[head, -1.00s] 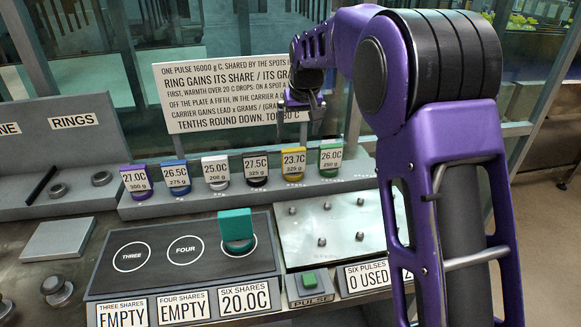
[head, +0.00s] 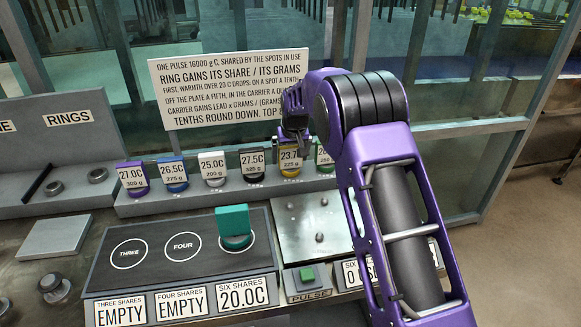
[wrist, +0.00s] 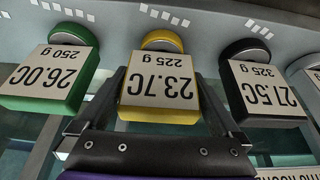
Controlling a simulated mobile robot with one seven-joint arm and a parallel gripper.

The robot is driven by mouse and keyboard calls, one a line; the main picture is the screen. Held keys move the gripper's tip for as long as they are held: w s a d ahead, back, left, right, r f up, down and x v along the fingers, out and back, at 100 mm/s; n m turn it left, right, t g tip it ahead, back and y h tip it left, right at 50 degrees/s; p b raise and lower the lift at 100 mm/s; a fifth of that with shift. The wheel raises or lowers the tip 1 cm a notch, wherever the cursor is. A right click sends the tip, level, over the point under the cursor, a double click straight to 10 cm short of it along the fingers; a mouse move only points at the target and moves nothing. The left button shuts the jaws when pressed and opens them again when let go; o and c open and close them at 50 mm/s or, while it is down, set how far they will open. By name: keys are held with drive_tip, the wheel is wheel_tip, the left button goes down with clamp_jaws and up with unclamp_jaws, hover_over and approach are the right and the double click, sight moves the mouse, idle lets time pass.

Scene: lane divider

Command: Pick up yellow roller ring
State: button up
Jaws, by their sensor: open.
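The yellow roller ring (head: 291,171) stands on the grey back ledge, with a tag reading 23.7C on its front. It is between the black ring (head: 252,165) and the green ring (head: 325,162). In the wrist view the yellow ring (wrist: 158,116) is upside down in the middle. My gripper (head: 292,146) is open and over the yellow ring. In the wrist view my gripper's fingers (wrist: 160,82) lie one on each side of the yellow ring. I cannot tell whether they touch it. Part of its top is hidden behind the gripper in the head view.
Purple (head: 132,181), blue (head: 173,178) and white (head: 213,170) rings stand farther left on the ledge. A teal block (head: 233,222) sits on the dark spot plate (head: 150,285). A printed sign (head: 235,85) stands behind. The neighbouring black and green rings are close beside my fingers.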

drive_tip(key=shift+w+f, duration=0.2)
drive_tip(key=shift+f, duration=0.3)
drive_tip(key=shift+r, duration=0.1)
drive_tip(key=c, duration=1.3)
